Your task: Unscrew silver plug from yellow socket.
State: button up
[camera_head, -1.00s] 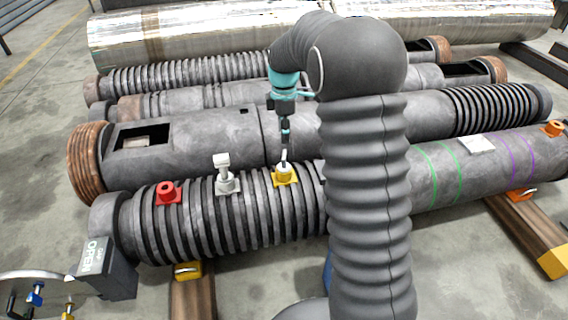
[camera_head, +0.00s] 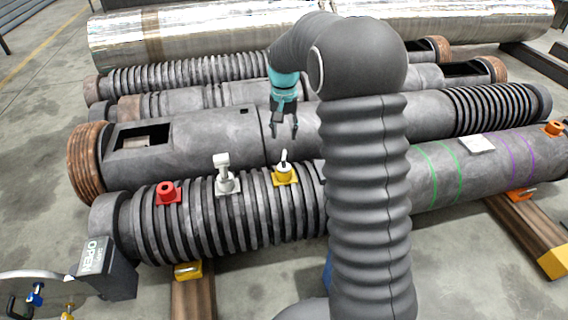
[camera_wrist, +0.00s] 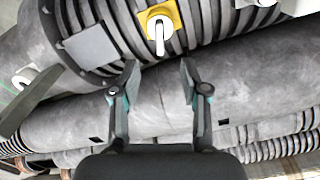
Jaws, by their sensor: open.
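The yellow socket (camera_head: 290,181) sits on top of the front ribbed barrel. The silver plug (camera_head: 284,157) stands in it, with a thin handle pointing up. In the wrist view the yellow socket (camera_wrist: 171,10) is at the top centre, and the plug (camera_wrist: 160,40) points down the picture from it. My gripper (camera_head: 284,132) is open and empty. It is above the plug in the head view and apart from it. In the wrist view my two fingers (camera_wrist: 160,82) are spread wide, with only the grey barrel surface between them.
A red socket (camera_head: 168,194) and a white socket with a white T-shaped plug (camera_head: 222,165) stand left of the yellow one on the same barrel (camera_head: 245,222). An orange socket (camera_head: 553,129) is at far right. More barrels lie behind.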

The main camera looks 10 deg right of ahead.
aim_at(284, 154)
jog(key=shift+f+b, duration=2.85)
jog(key=shift+f, duration=2.4)
grip_shut()
